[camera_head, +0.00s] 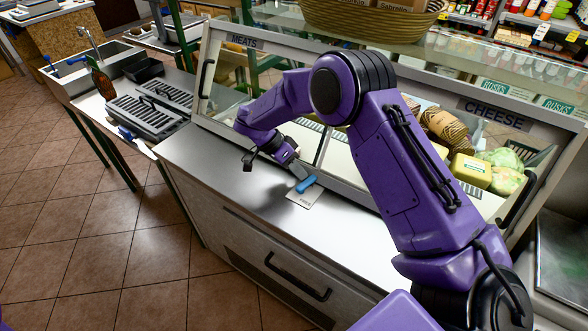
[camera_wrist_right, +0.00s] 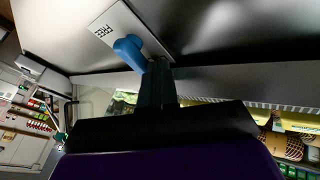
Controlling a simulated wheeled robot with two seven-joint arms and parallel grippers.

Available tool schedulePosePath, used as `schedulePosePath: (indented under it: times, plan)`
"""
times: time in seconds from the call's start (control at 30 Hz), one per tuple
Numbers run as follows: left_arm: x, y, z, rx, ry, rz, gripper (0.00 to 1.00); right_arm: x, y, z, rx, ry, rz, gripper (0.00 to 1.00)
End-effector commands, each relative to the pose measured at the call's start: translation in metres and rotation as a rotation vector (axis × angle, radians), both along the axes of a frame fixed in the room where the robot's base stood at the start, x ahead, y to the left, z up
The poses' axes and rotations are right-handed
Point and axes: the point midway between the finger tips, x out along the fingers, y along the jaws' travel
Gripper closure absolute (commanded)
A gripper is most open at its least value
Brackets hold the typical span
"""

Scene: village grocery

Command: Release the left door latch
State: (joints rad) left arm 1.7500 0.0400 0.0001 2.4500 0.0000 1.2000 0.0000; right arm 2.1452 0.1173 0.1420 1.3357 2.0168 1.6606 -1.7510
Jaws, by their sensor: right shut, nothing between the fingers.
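The latch is a small blue handle (camera_head: 306,184) on a pale plate (camera_head: 303,201) on the steel counter, below the middle of the display case. In the wrist view the blue handle (camera_wrist_right: 129,52) sits on the plate (camera_wrist_right: 125,22), which bears lettering that seems to read FREE. My right gripper (camera_head: 299,174) is shut and empty, its tips right beside the blue handle; I cannot tell whether they touch. Its dark fingers also show in the wrist view (camera_wrist_right: 158,82). The left glass door, under the MEATS sign (camera_head: 244,41), has a dark handle (camera_head: 206,78). My left gripper is out of view.
The CHEESE side (camera_head: 492,109) of the case is partly hidden behind my right arm. A wicker basket (camera_head: 375,24) stands on top. A drawer with a dark handle (camera_head: 297,278) is in the counter front. The tiled floor (camera_head: 110,245) at the left is clear.

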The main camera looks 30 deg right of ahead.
Motion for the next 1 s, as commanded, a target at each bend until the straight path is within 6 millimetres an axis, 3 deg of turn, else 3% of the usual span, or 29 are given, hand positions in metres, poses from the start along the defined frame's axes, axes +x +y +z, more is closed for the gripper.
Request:
schedulePosePath:
  times: [0.3, 1.0]
  plan:
    - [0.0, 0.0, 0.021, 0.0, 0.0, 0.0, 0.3, -0.007, -0.011, 0.002, 0.004, 0.002, -0.276, 1.0]
    - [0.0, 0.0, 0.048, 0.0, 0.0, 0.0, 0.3, -0.031, -0.024, 0.001, 0.001, 0.003, -0.264, 1.0]
